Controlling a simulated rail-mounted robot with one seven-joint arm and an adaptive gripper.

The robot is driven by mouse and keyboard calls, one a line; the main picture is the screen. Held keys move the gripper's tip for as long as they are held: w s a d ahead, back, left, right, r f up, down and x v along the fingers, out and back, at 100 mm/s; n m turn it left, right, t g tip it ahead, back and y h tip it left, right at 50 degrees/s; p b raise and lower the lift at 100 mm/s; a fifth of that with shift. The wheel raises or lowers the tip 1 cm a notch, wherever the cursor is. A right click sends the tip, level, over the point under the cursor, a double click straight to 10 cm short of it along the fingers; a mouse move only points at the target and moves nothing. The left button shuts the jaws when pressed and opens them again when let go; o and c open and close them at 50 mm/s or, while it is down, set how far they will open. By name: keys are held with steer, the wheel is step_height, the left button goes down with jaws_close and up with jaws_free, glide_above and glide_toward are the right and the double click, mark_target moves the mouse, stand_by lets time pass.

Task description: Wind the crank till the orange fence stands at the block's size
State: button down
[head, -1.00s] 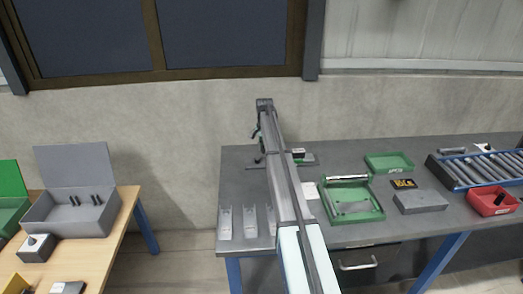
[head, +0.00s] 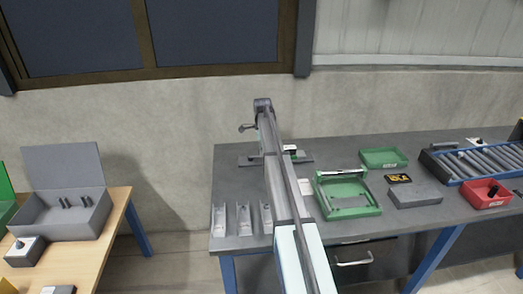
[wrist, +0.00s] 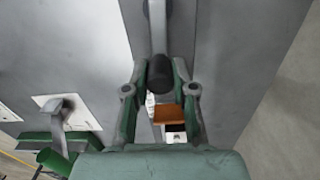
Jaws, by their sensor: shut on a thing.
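In the wrist view, my gripper (wrist: 160,88) is shut on a black cylindrical knob (wrist: 160,70), which I take to be the crank's handle. A grey bar (wrist: 157,20) runs from the knob to the top of the picture. The orange fence (wrist: 169,115) shows as a small orange-brown piece between my fingers, below the knob and partly hidden by them. A pale gap lies beside and under it. In the head view, my arm hides most of the fixture (head: 250,160), and a small dark-ended part (head: 246,128) sticks out left of my wrist. I cannot pick out the block for certain.
Three upright grey holders (head: 242,220) stand at the bench's front left. A green tray (head: 340,212), a grey slab (head: 415,196), a small green tray (head: 383,158), a red bin (head: 486,196) and a roller conveyor (head: 482,163) stand to the right. A wooden table is at far left.

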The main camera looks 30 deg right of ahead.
steer(key=shift+s+a+f+m, duration=0.15)
steer(key=shift+s+m, duration=0.1)
steer(key=shift+m, duration=0.25)
steer(key=shift+s+a+r+m, duration=0.1)
steer(key=shift+s+m, duration=0.15)
steer(key=shift+m, duration=0.25)
steer(key=c, duration=0.9)
jaws_free()
steer(key=shift+c, duration=0.2)
step_height(320, 180, up, 12)
